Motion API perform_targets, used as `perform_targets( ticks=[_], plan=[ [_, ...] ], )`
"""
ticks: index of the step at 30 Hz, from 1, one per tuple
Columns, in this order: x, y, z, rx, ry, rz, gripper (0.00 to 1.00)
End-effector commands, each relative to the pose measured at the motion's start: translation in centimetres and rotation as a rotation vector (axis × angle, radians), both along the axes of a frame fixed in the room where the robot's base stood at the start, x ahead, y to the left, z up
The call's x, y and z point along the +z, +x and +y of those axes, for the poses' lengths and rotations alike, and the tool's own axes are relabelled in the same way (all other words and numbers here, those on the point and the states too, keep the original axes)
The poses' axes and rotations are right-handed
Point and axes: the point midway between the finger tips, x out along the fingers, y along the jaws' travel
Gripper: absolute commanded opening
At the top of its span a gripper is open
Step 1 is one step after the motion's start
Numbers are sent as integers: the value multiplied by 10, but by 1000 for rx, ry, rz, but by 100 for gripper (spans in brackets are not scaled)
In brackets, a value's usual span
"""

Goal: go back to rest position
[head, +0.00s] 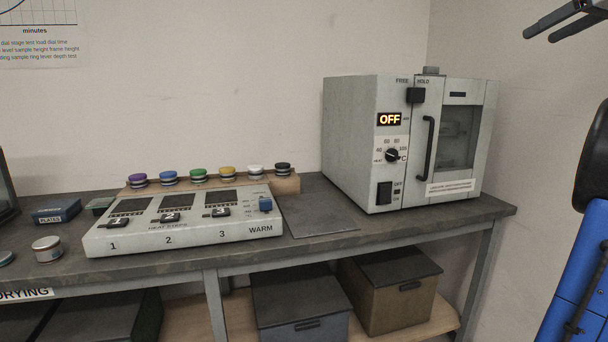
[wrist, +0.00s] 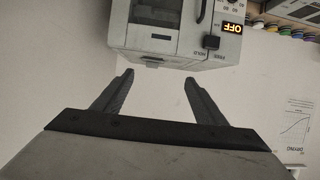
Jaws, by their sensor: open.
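My gripper (head: 565,20) is at the top right corner of the head view, in the air in front of the wall and above and right of the oven. In the wrist view my gripper (wrist: 158,82) shows two dark fingers spread apart with nothing between them. The grey oven (head: 360,140) stands at the right end of the bench, with its display reading OFF and its door closed. The oven also shows upside down at the top of the wrist view (wrist: 130,40), beyond the fingertips and apart from them.
A heating panel (head: 180,240) numbered 1 to 3 sits on the bench (head: 345,240). Several coloured-lid jars stand on a wooden rack (head: 285,184) behind it. A flat dark plate (head: 320,216) lies left of the oven. Lidded boxes (head: 390,300) sit on the lower shelf.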

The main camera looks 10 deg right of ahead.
Motion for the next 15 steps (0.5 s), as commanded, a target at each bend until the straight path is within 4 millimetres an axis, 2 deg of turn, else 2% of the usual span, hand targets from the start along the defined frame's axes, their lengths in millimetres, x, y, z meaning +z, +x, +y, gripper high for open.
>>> perform_targets(
  ticks=[11, 15],
  plan=[
    [-25, 17, 37, -6, 57, 54, 66],
    [-41, 25, 58, -10, 88, 88, 66]
  ],
)
